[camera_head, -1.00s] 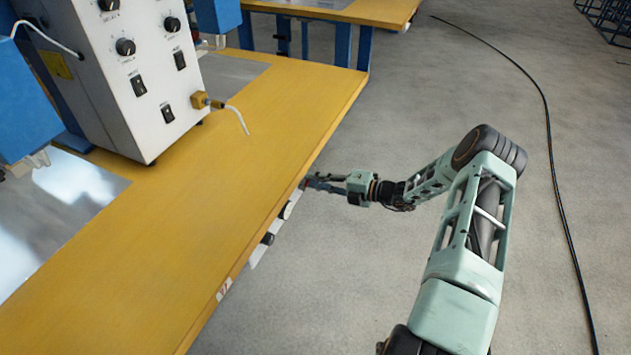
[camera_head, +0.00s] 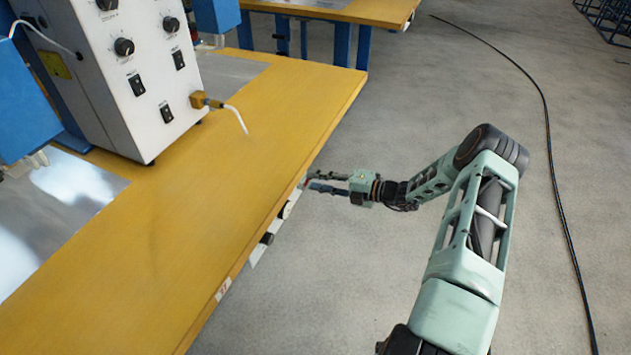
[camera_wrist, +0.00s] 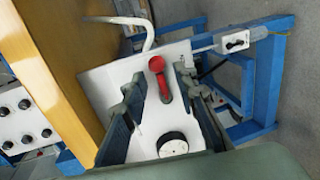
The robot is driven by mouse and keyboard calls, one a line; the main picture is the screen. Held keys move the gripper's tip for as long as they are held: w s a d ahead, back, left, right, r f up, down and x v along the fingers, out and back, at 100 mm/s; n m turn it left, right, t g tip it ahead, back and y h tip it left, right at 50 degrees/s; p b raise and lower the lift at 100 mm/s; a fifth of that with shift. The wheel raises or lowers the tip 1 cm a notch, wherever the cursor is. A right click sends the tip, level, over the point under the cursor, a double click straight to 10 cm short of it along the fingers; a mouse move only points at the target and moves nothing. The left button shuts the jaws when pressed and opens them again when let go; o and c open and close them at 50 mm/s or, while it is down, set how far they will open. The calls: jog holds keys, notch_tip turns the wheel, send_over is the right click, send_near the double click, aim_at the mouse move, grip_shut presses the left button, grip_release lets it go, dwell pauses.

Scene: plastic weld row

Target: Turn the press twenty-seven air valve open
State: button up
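The air valve shows in the wrist view as a red lever (camera_wrist: 158,79) with a round red end, on a white panel (camera_wrist: 100,82) below the table's edge. A white hose curves up from the panel's top. My gripper (camera_wrist: 159,84) is open, with one dark finger left of the lever and one right of it. I cannot tell whether either finger touches it. In the head view my gripper (camera_head: 307,184) is at the yellow table's right edge, and the lever cannot be made out there.
A round white dial (camera_wrist: 172,143) sits on the panel below the lever, between my fingers. The yellow table (camera_head: 230,190) bears a white control box (camera_head: 125,80). Blue legs and frame (camera_wrist: 262,80) stand beyond the panel.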

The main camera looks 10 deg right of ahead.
jog(key=v, duration=1.1)
jog(key=shift+s, duration=0.1)
